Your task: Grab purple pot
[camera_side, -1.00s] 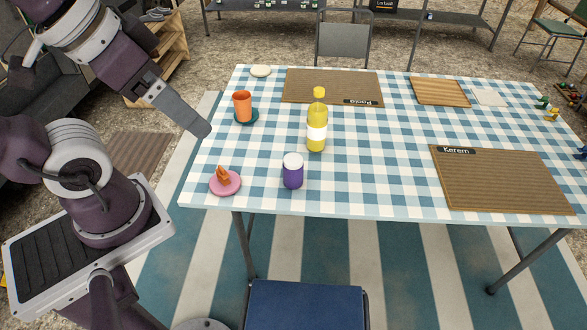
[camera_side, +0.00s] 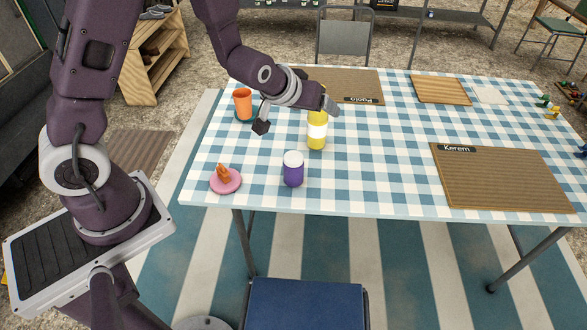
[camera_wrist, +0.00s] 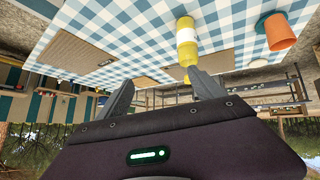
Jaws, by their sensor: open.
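The purple pot (camera_side: 293,172) with a white lid stands upright near the front edge of the checked table in the side view. My gripper (camera_side: 331,103) is above and behind it, in front of the top of the yellow bottle, and clear of the pot. In the wrist view my gripper (camera_wrist: 162,82) has its two fingers spread apart with nothing between them. The pot is not visible in the wrist view.
The yellow bottle (camera_side: 317,132) stands close behind the pot. A pink plate (camera_side: 225,184) with food lies left of the pot. The cloth right of the pot is clear.

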